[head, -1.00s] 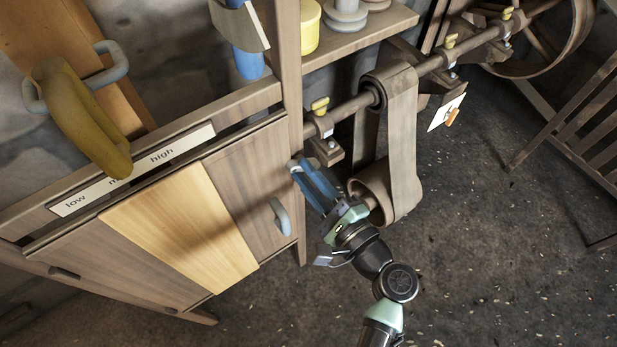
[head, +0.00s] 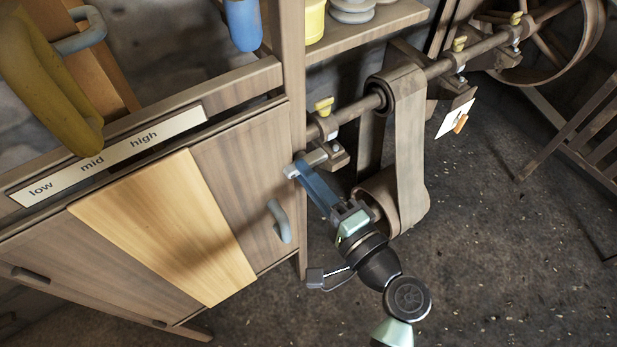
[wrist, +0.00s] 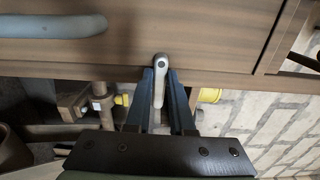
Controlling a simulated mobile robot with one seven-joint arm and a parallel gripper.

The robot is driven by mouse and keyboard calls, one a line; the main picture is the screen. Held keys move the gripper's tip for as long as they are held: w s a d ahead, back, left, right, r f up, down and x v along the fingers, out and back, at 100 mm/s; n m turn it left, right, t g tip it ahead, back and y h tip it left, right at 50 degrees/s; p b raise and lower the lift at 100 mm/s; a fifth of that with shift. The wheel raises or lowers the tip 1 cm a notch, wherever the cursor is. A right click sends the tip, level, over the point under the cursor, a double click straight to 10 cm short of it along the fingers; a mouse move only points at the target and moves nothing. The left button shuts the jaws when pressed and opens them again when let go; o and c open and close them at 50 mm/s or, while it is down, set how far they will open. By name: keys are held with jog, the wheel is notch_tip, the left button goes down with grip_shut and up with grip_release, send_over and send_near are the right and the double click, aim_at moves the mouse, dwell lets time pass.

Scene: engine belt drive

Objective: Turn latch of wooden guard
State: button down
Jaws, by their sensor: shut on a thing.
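The wooden guard (head: 240,165) is a brown panelled door with a pale plank across it and a grey-blue handle (head: 279,222). In the wrist view the guard (wrist: 190,50) fills the top. Its latch (wrist: 160,76) is a small light-grey bar with a round pivot at the guard's edge. It points down the picture, between my two blue fingers. My gripper (wrist: 162,100) is shut on the latch. In the head view my gripper (head: 302,168) reaches the guard's right edge, and the fingers partly hide the latch.
A belt (head: 408,150) on pulleys hangs close to the right of my gripper, under a shaft with yellow-topped bearings (head: 323,106). A low-mid-high label (head: 95,165) and a yellow lever (head: 50,80) are at the left. Open floor (head: 480,270) lies to the right.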

dwell(0.4)
jog(key=c, duration=0.8)
grip_release()
jog(key=p+v, duration=0.1)
jog(key=v, duration=1.2)
